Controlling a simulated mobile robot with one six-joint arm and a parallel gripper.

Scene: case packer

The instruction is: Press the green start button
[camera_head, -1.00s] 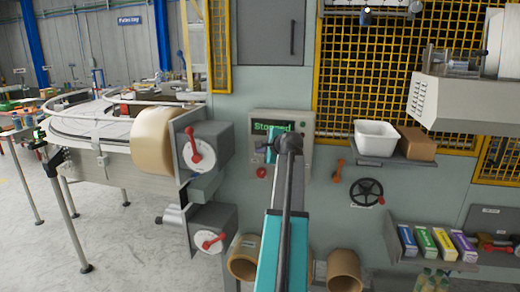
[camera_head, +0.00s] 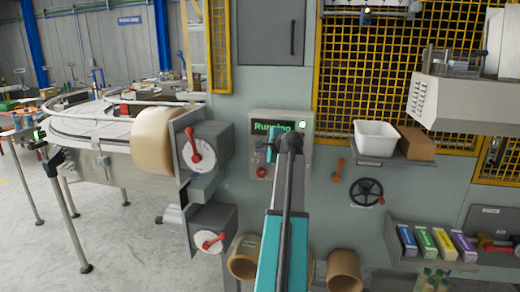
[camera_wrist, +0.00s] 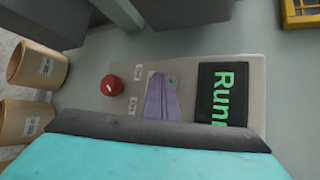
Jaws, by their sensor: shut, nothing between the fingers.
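The grey control panel (camera_head: 296,168) is on the machine front, and its display (camera_head: 262,127) reads "Running" in green. In the wrist view the display (camera_wrist: 218,95) is partly cut off by my arm. My gripper (camera_wrist: 160,82) is shut and empty, with its fingertips right at the panel between the display and the red knob (camera_wrist: 112,86). The green start button is hidden behind the fingers or too small to make out, so I cannot tell whether they touch it. In the head view my arm covers the panel's middle.
The red knob (camera_head: 261,172) sits low on the panel. Red-handled switch boxes (camera_head: 208,148) stand to the left. A white bin (camera_head: 375,138) on a shelf, a black handwheel (camera_head: 366,192) and an orange handle (camera_head: 338,170) are to the right. Cardboard tubes (camera_head: 343,270) are below.

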